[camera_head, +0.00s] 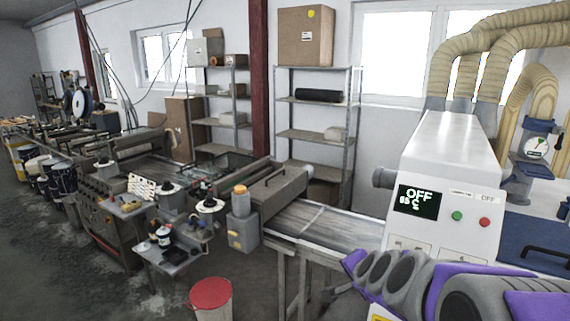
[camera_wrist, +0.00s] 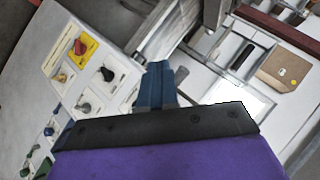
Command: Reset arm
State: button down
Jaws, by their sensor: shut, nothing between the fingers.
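My arm (camera_head: 440,285), purple and grey, reaches across the bottom right of the head view, in front of the white machine (camera_head: 450,165). My gripper (camera_wrist: 156,82) shows in the wrist view as narrow dark blue fingers beyond the black and purple wrist edge. The fingers are together and empty. A white control panel (camera_wrist: 75,30) lies to the left of them in that view. It carries a red knob (camera_wrist: 80,47) on a yellow plate and several dark switches. No contact between gripper and panel can be made out.
The machine's display (camera_head: 417,201) reads OFF, beside a green button (camera_head: 457,216) and a red button (camera_head: 485,222). A conveyor (camera_head: 325,226) runs left from the machine. A red-topped bucket (camera_head: 211,294) stands on the floor. Metal shelves (camera_head: 315,136) line the wall.

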jog(key=s+a+f+n+g+y+b, duration=0.1)
jog(key=s+a+f+n+g+b, duration=0.25)
jog(key=s+f, duration=0.45)
jog(key=s+a+f+n+g+y+b, duration=0.1)
jog(key=s+a+f+n+g+b, duration=0.2)
jog(key=s, duration=0.9)
jog(key=s+d+f+n+g+h+b, duration=0.1)
jog(key=s+d+f+n+g, duration=0.1)
jog(key=s, duration=0.7)
jog(key=s+d+f+n+g+h+b, duration=0.1)
jog(key=s+d+f+n+g, duration=0.1)
jog(key=s, duration=0.7)
notch_tip(320, 180, down, 2)
jog(key=shift+s+d+f+n+g+h+b, duration=0.25)
jog(key=shift+d+n+g, duration=0.2)
jog(key=shift+g, duration=0.4)
